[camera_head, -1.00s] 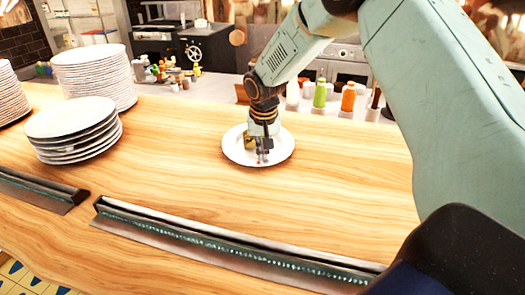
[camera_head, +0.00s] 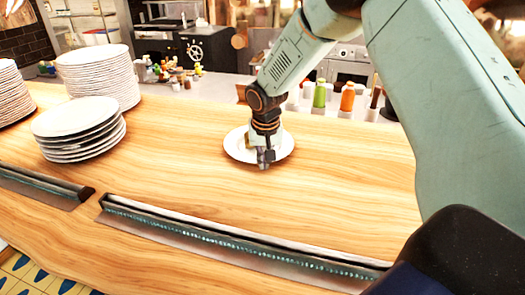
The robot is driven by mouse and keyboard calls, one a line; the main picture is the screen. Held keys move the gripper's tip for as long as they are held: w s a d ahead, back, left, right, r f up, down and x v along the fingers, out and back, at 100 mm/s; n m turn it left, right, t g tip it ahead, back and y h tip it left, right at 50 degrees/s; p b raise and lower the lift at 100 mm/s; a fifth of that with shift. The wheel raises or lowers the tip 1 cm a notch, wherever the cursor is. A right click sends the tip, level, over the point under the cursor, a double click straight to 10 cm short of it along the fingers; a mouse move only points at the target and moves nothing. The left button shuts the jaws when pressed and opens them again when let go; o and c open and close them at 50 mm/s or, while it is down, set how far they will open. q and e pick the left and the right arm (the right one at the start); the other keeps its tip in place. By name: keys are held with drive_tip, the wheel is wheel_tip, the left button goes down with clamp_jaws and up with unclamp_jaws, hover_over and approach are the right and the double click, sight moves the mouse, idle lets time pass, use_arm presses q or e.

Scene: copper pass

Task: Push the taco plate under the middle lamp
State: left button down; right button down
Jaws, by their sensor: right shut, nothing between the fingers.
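The taco plate (camera_head: 283,151) is a round white plate on the wooden counter, near its far side. My right gripper (camera_head: 264,165) is shut and empty. It points down at the near edge of the plate and covers its middle, so the food on it is mostly hidden; I cannot tell whether the fingers touch the rim. My left gripper is not in view. No lamp can be made out for certain in this view.
A short plate stack (camera_head: 78,130) and a taller plate stack (camera_head: 98,78) stand on the left. A long metal rail (camera_head: 240,245) runs along the near side. Bottles (camera_head: 347,98) stand beyond the counter. Wood around the plate is clear.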

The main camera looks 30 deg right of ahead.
drive_tip(key=shift+s+a+r, duration=0.15)
drive_tip(key=shift+s+r, duration=0.15)
drive_tip(key=shift+s, duration=0.05)
drive_tip(key=shift+w+f, duration=0.3)
drive_tip(key=shift+w, duration=0.1)
drive_tip(key=shift+s+r, duration=0.3)
drive_tip(key=shift+r+p, duration=0.3)
drive_tip(key=shift+p, duration=0.05)
drive_tip(key=shift+r+p, duration=0.35)
drive_tip(key=shift+p, duration=0.05)
drive_tip(key=shift+w, duration=0.25)
drive_tip(key=shift+r+p, duration=0.15)
drive_tip(key=shift+p, duration=0.35)
drive_tip(key=s+a+b, duration=0.1)
drive_tip(key=s, duration=0.2)
drive_tip(key=s+a+b, duration=0.1)
drive_tip(key=s+a, duration=0.1)
drive_tip(key=s, duration=0.1)
drive_tip(key=s+a+b, duration=0.1)
drive_tip(key=s+a, duration=0.1)
drive_tip(key=s, duration=0.2)
drive_tip(key=shift+a, duration=0.1)
drive_tip(key=shift+s+a+b, duration=0.25)
drive_tip(key=shift+s+b, duration=0.05)
drive_tip(key=shift+s, duration=0.35)
drive_tip(key=shift+w+d, duration=0.1)
drive_tip(key=shift+w, duration=0.15)
